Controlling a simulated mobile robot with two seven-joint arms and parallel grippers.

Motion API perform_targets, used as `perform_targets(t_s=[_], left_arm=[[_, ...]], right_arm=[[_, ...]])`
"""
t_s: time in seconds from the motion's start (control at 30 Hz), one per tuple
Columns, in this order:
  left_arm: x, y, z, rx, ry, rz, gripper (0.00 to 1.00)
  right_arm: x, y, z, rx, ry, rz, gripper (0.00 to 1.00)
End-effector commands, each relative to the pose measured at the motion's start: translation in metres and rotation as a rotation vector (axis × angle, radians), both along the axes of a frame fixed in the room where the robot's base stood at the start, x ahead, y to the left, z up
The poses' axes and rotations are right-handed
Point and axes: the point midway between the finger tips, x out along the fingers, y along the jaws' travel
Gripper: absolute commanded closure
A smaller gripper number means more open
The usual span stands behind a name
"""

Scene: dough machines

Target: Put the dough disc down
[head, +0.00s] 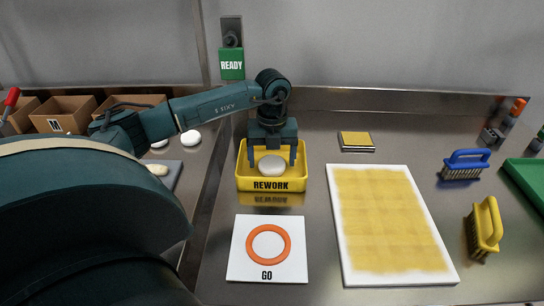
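A pale round dough disc (272,166) lies in the yellow tray (270,185) marked REWORK. My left gripper (272,160) is over this tray, pointing down. Its two fingers are spread wide, one on each side of the disc, with a small gap visible between each finger and the dough. A white square plate (240,265) marked GO, with an orange ring (250,242) on it, lies in front of the tray and holds no dough. My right gripper is not in view.
More dough pieces (191,138) lie at the left, partly behind my arm. A green READY sign (232,66) stands at the back. A white board with a yellow floury surface (388,220), a blue brush (465,164) and a yellow brush (485,227) are on the right.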

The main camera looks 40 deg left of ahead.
Motion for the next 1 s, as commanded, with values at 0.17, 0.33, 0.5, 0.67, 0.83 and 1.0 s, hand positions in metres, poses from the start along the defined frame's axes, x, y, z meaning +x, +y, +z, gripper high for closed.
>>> perform_targets(t_s=[0.17, 0.33, 0.5, 0.67, 0.83, 1.0], left_arm=[[0.0, 0.0, 0.0, 0.0, 0.0, 0.0, 0.19], [0.001, 0.0, 0.009, 0.0, -0.003, 0.0, 0.19], [0.001, 0.0, 0.04, 0.0, -0.006, 0.0, 0.19], [0.001, -0.001, 0.076, -0.001, -0.006, 0.0, 0.19], [0.001, -0.001, 0.106, -0.001, -0.004, 0.0, 0.19], [0.001, -0.001, 0.121, 0.0, -0.001, 0.0, 0.19]], right_arm=[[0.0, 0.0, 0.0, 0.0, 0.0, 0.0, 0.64], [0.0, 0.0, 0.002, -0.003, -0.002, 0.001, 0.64], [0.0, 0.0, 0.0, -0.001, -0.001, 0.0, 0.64], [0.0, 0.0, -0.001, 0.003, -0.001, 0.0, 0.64], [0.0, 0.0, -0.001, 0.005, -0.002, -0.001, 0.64], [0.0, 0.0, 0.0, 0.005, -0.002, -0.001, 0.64]])
